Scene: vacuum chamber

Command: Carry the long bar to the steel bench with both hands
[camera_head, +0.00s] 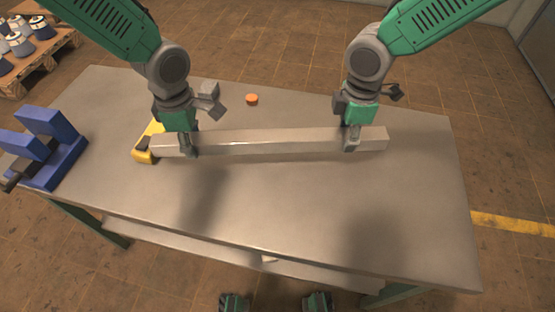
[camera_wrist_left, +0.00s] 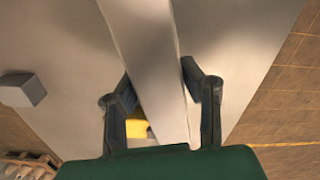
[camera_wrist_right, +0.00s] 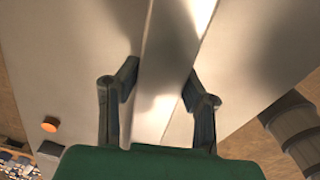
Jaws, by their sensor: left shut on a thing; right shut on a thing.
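The long bar (camera_head: 270,142) is a pale grey metal beam lying left to right above the steel bench (camera_head: 300,205). My left gripper (camera_head: 190,147) is shut on the bar near its left end. My right gripper (camera_head: 352,140) is shut on it near its right end. In the left wrist view the bar (camera_wrist_left: 148,50) runs between both fingers, and in the right wrist view the bar (camera_wrist_right: 170,60) does too. Shadows fall on the bench top in front of the bar. I cannot tell whether the bar touches the bench.
A blue vise (camera_head: 50,150) stands at the bench's left end. A yellow tool (camera_head: 147,148) lies by the bar's left end, partly hidden. A grey block (camera_head: 210,88) and an orange disc (camera_head: 252,99) are behind the bar. The front and right of the bench are clear.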

